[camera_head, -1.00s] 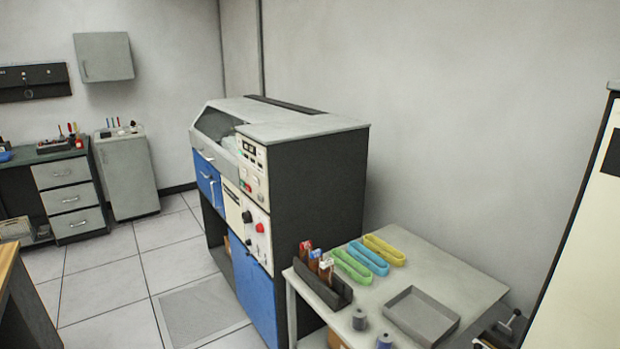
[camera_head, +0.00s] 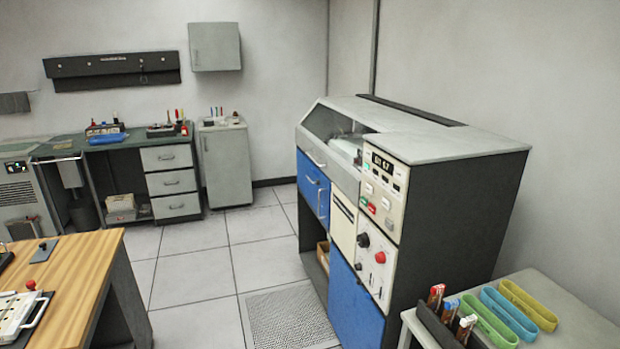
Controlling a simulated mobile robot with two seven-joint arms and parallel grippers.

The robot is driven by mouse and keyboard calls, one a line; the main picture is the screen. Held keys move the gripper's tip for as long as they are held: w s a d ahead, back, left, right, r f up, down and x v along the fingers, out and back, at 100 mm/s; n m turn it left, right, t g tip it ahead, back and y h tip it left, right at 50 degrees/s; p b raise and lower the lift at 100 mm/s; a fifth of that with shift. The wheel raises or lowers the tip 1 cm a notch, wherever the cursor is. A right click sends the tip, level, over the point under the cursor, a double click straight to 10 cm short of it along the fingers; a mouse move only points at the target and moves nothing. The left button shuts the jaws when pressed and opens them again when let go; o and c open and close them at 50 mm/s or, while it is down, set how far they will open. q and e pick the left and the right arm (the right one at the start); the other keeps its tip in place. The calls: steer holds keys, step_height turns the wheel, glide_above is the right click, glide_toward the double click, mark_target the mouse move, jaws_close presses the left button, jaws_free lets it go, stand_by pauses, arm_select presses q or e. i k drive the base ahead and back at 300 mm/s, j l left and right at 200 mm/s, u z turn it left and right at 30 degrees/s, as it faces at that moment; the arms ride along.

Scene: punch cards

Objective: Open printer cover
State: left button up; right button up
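The printer (camera_head: 450,215) is a tall dark cabinet with blue lower panels and a cream control panel (camera_head: 378,205), right of centre in the head view. Its cover (camera_head: 325,124) is a sloped transparent window in a grey frame at the upper left of the machine, and it looks closed. A pale handle (camera_head: 316,160) runs along the cover's lower front edge. Pale material shows dimly behind the window. Neither of my grippers is in view.
A side table (camera_head: 560,290) with coloured trays and a dark holder stands right of the printer. A wooden table (camera_head: 78,268) is at lower left. A workbench (camera_head: 130,140) and small cabinet (camera_head: 225,165) line the back wall.

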mark_target(328, 115)
steer(key=i+j+u, duration=0.3)
steer(key=i+u, duration=0.15)
steer(key=i, duration=0.15)
steer(key=i+u, duration=0.4)
steer(key=i, duration=0.25)
